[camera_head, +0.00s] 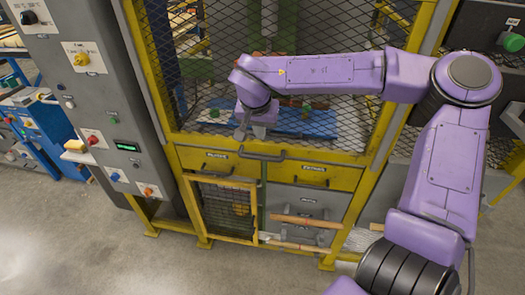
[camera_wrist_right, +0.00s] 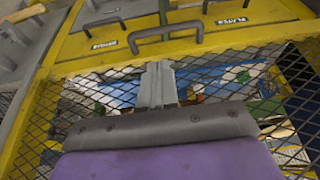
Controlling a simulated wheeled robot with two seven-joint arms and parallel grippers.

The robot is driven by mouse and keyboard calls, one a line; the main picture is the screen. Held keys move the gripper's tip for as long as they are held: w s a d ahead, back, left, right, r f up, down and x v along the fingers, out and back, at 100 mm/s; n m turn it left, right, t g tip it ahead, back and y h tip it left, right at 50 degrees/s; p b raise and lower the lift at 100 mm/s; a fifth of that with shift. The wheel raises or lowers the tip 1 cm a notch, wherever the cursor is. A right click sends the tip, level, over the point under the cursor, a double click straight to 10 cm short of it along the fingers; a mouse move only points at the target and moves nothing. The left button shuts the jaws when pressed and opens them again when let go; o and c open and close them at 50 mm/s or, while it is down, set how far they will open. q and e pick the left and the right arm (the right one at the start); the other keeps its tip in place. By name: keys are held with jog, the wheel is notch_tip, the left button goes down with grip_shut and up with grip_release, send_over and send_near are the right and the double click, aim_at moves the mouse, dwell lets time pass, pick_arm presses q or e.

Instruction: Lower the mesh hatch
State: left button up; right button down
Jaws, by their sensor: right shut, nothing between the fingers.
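The mesh hatch is a yellow-framed panel of dark diamond mesh (camera_head: 330,40) on the front of the machine. Its lower yellow rail (camera_head: 330,155) lies just above two yellow drawers, and I cannot tell whether any gap is left under it. A dark bar handle (camera_head: 262,154) sits on that rail; it also shows in the right wrist view (camera_wrist_right: 165,34). My right gripper (camera_head: 240,134) is shut and empty in front of the mesh, a little above and left of the handle. In the wrist view its fingers (camera_wrist_right: 157,70) point toward the handle, apart from it. My left gripper is not in view.
Two labelled yellow drawers with handles, left (camera_head: 215,160) and right (camera_head: 315,177), lie below the hatch. A small mesh door (camera_head: 225,208) stands lower down. A grey control column (camera_head: 100,80) with knobs rises at the left. Open floor (camera_head: 90,240) lies in front.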

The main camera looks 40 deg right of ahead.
jog(key=x, duration=0.7)
jog(key=p+x, duration=0.1)
jog(key=x, duration=0.3)
jog(key=shift+s+a+f, duration=0.15)
jog(key=shift+a+f, duration=0.05)
jog(key=shift+f, duration=0.1)
jog(key=shift+f, duration=0.1)
jog(key=shift+f+p, duration=0.3)
jog(key=shift+f, duration=0.45)
jog(key=shift+s+f, duration=0.25)
jog(key=shift+s, duration=0.1)
jog(key=shift+f, duration=0.25)
notch_tip(320, 180, up, 15)
jog(key=p, duration=0.4)
send_over(264, 160)
jog(key=s+a, duration=0.3)
jog(key=a, duration=0.1)
jog(key=shift+w+f, duration=0.1)
jog(key=shift+f, duration=0.1)
